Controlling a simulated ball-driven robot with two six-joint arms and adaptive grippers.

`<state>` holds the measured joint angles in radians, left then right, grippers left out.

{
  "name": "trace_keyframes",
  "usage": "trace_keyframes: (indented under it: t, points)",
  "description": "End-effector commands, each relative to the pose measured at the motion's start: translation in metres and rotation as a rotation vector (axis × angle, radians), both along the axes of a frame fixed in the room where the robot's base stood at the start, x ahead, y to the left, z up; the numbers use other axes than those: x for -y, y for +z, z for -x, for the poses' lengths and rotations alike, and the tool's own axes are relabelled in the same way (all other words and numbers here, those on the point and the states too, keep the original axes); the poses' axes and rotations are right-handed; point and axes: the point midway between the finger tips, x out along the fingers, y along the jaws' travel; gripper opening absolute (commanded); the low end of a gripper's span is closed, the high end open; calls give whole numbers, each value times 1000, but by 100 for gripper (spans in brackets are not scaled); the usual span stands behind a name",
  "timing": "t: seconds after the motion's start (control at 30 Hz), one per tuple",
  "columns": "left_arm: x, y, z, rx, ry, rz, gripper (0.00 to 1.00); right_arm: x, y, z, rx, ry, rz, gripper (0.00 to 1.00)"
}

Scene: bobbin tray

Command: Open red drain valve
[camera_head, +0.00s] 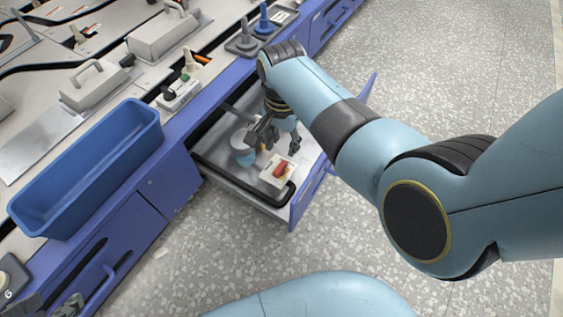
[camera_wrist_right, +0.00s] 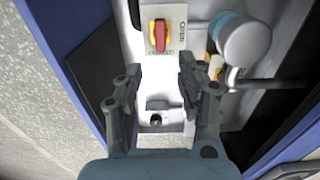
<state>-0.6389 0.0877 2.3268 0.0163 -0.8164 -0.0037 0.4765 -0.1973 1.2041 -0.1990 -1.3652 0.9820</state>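The red drain valve (camera_head: 280,168) is a small red handle on a white plate inside an open blue drawer compartment. In the right wrist view, the red handle (camera_wrist_right: 160,35) stands upright in the picture on a yellow surround. Its white plate (camera_wrist_right: 180,18) carries the label "OPEN" at the right. My right gripper (camera_head: 276,143) hangs over the compartment, just behind the valve in the head view. In the right wrist view, my right gripper's (camera_wrist_right: 160,70) fingers are apart, with nothing between them, short of the handle. My left gripper (camera_head: 70,304) shows only partly at the lower left.
A white and blue cylinder (camera_head: 243,150) stands beside the valve; it also shows in the wrist view (camera_wrist_right: 245,42). The drawer's blue front (camera_head: 308,192) and a black bar (camera_head: 240,182) border the compartment. A blue bin (camera_head: 90,165) sits on the counter at left.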

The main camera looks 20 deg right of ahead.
Motion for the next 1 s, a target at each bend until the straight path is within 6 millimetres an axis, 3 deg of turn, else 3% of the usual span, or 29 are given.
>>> trace_keyframes:
  t: [0.03, 0.23, 0.6, 0.8, 1.0]
  points:
    - [0, -11, 2, 25, 0, 0, 40, 0, -11, 2, -6, 0, 1, 38]
    - [1, -30, 0, 166, -6, 2, 40, 0, -31, 2, -5, 1, 0, 38]
    - [5, -47, 15, 428, -27, 12, 40, 1, -67, 2, -5, 1, 0, 38]
    - [9, -12, -22, 623, -47, 16, 40, 1, -77, 2, -4, 1, 0, 38]
    - [12, 19, -46, 782, -66, 17, 40, 1, -86, 2, -4, 1, 0, 38]
